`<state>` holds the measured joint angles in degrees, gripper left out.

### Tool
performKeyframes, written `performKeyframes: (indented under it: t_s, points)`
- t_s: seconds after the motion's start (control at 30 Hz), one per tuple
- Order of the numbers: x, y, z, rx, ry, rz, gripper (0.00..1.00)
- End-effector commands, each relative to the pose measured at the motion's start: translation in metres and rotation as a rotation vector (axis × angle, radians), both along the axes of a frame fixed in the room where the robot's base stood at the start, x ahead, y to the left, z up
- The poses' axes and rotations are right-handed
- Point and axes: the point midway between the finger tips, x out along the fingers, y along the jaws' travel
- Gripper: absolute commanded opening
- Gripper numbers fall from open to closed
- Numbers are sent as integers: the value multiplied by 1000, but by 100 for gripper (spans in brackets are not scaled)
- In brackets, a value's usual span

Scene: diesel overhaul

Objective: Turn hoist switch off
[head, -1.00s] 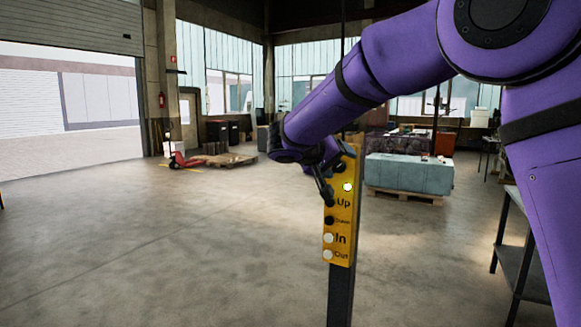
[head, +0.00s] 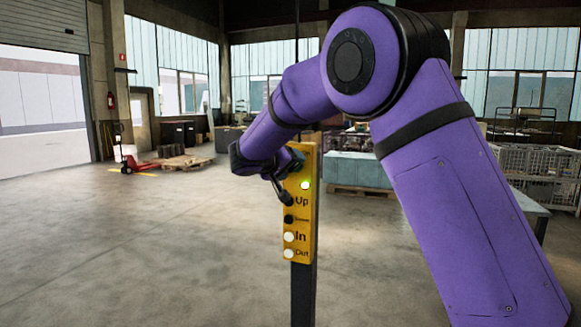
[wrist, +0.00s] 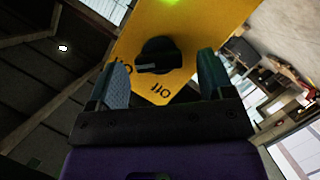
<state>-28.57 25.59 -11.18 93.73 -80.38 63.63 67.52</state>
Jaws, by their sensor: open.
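In the wrist view the panel (wrist: 195,30) shows tilted, with a black rotary switch knob (wrist: 159,55). An "Off" label (wrist: 158,89) and a partly covered label lie beside the knob. My gripper (wrist: 161,66) is open, its two fingers spread either side of the knob in the picture. Contact cannot be told. In the head view my gripper (head: 285,194) is at the panel's upper left and the knob is hidden.
A grey block on a pallet (head: 358,172) stands behind the panel. A red pallet jack (head: 130,162) is at the far left. Mesh crates (head: 540,170) and a grey table are at right. The floor (head: 140,250) left of the panel is clear.

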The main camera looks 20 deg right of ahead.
Motion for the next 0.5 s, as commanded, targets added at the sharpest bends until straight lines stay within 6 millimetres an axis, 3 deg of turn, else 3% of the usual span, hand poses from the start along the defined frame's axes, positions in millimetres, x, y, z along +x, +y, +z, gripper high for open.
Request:
performKeyframes:
  t_s: [0.37,0.5]
  points:
    - [4,-5,-2,0,0,1,74]
    - [4,-5,-2,1,0,1,47]
